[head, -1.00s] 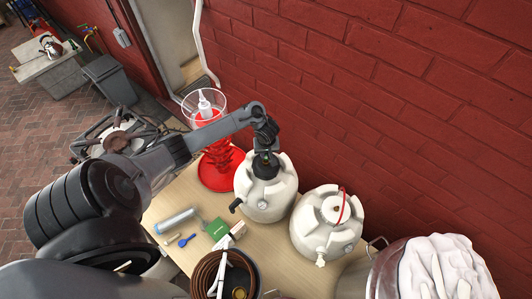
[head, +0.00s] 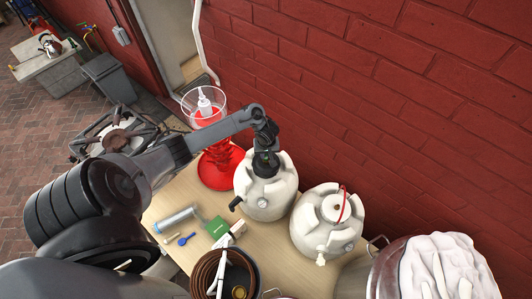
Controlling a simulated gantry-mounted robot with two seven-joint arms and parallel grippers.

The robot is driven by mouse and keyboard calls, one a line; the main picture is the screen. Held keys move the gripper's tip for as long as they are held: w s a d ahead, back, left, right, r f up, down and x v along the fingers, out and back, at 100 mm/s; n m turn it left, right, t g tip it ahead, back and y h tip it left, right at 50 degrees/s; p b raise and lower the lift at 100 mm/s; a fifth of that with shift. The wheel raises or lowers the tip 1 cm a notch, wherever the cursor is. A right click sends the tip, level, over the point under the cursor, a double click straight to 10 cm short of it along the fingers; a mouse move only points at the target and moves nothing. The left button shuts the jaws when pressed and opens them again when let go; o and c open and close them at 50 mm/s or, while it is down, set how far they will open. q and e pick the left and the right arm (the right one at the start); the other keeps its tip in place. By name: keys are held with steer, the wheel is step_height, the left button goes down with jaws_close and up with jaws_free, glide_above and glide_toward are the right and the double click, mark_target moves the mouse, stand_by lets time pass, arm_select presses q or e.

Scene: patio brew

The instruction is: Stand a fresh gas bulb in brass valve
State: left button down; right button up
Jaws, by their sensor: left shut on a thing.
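My left gripper (head: 265,160) points down over the top of the left white keg (head: 262,196), close above its black cap (head: 266,170). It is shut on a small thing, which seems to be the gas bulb. The fingers and wrist hide nearly all of it. I cannot make out the brass valve; the gripper covers the keg's top middle. Whether the bulb touches the valve cannot be told. A green box (head: 217,228) lies on the table in front of the keg. My right gripper is not in view.
A second white keg (head: 327,222) with a red handle stands to the right. A red stand with a clear bowl (head: 204,107) is behind left. A silver cylinder (head: 176,219), a blue scoop (head: 187,239) and a pot with brown hose (head: 212,270) lie nearer. The brick wall (head: 380,100) is close behind.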

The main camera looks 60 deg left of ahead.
arm_select(q)
steer(key=shift+f, duration=0.15)
steer(key=c, duration=1)
jaws_free()
steer(key=shift+o, duration=0.2)
step_height(320, 180, up, 11)
steer(key=d+p, duration=0.1)
steer(key=p, duration=0.4)
steer(key=shift+s+d+f, duration=0.15)
steer(key=shift+s+d, duration=0.1)
steer(key=shift+s, duration=0.05)
